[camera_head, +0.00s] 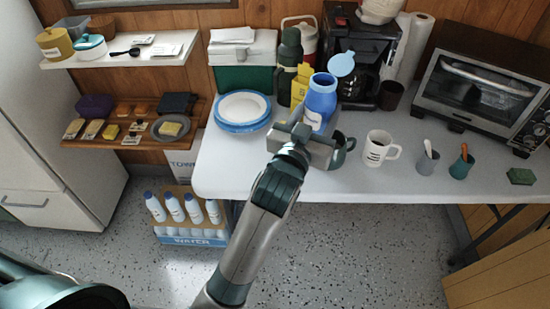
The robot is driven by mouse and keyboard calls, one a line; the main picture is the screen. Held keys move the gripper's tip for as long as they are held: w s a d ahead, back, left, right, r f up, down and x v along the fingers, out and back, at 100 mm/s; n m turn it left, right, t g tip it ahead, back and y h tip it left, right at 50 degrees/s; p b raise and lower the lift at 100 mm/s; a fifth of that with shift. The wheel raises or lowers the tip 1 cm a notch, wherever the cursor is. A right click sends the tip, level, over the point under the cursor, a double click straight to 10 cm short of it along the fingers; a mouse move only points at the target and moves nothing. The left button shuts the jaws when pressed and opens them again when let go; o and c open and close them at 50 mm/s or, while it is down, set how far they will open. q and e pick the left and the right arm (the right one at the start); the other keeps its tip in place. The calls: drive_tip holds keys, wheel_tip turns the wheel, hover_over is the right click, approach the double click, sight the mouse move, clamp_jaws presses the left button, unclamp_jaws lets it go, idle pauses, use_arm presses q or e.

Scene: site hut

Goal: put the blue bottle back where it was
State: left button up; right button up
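My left arm reaches up from the bottom of the picture. Its gripper (303,132) is right at the near side of the bottle and overlaps its lower part. The gripper body hides the fingertips and the bottle's base, so I cannot tell whether the fingers grip it or whether it touches the table. My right gripper is not in view.
A dark green mug (343,150) stands close right of the gripper, with a white mug (380,150) beyond it. Stacked plates (242,109) are left. The table (235,172) is clear at its front left.

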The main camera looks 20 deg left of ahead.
use_arm(q)
drive_tip(key=w+a+f, duration=0.4)
drive_tip(key=a+f, duration=0.3)
drive_tip(key=a, duration=0.4)
drive_tip(key=shift+p, duration=0.4)
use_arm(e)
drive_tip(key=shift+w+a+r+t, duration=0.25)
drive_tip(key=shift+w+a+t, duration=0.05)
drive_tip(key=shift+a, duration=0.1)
use_arm(q)
wheel_tip(320, 180, down, 4)
drive_tip(key=shift+r, duration=0.1)
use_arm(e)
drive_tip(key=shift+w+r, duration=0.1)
use_arm(q)
drive_tip(key=shift+f, duration=0.2)
drive_tip(key=o, duration=1.4)
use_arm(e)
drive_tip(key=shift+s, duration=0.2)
